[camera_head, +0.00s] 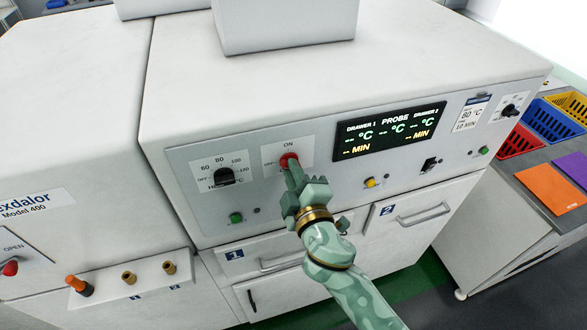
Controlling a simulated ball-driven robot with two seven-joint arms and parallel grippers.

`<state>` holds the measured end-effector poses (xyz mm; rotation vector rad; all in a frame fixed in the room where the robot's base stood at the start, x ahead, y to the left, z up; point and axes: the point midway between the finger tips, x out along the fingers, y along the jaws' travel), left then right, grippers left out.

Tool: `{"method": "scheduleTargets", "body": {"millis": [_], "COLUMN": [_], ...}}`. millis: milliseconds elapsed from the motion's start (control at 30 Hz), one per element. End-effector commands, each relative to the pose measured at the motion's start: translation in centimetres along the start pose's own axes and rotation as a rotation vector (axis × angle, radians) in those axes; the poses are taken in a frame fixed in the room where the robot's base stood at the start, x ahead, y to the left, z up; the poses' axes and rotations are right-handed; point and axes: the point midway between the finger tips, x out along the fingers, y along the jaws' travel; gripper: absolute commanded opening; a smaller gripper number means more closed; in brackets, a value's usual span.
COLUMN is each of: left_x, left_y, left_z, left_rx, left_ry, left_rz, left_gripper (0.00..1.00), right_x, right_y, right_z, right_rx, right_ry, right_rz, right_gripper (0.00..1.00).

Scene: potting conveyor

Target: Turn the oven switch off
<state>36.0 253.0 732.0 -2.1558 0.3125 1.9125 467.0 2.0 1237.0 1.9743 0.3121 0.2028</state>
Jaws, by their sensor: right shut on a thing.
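The oven is a large white cabinet with a grey front panel. Its red switch (288,159) sits on a white plate marked ON at the top and OFF at the left. My green right gripper (292,172) reaches up from below and is shut on the red switch. The fingers cover the lower part of the switch, so I cannot tell which mark it points to. The dark display (390,131) shows dashes with °C and MIN for drawers 1 and 2. My left gripper is not in view.
A black heat knob (224,177) is left of the switch, with a green button (236,218) below. A yellow button (370,183) is at the right. Drawer handles (424,216) stick out below. Red (518,142), blue and yellow baskets stand at the right.

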Motion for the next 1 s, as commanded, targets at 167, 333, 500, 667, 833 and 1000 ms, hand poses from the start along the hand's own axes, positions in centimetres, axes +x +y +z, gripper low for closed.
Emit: {"method": "scheduleTargets", "body": {"millis": [167,333,500,667,833,1000], "left_x": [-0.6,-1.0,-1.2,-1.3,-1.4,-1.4], "left_y": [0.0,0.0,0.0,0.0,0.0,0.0], "left_z": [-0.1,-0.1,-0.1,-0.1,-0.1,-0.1], "left_rx": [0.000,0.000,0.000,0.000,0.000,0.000], "left_ry": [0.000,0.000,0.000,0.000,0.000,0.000], "left_rz": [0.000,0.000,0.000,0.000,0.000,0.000], "left_gripper": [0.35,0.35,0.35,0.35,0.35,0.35], "right_x": [0.0,0.0,0.0,0.0,0.0,0.0], "right_y": [0.0,-0.1,-0.1,-0.2,-0.2,-0.2], "right_z": [0.0,0.0,0.0,0.1,0.1,0.1], "right_rx": [-0.151,-0.272,-0.359,-0.410,-0.435,-0.441], "right_ry": [0.000,0.000,0.000,0.000,0.000,0.000], "right_rz": [-0.001,-0.001,-0.001,-0.001,-0.001,-0.001], "right_gripper": [0.00,0.00,0.00,0.00,0.00,0.00]}}
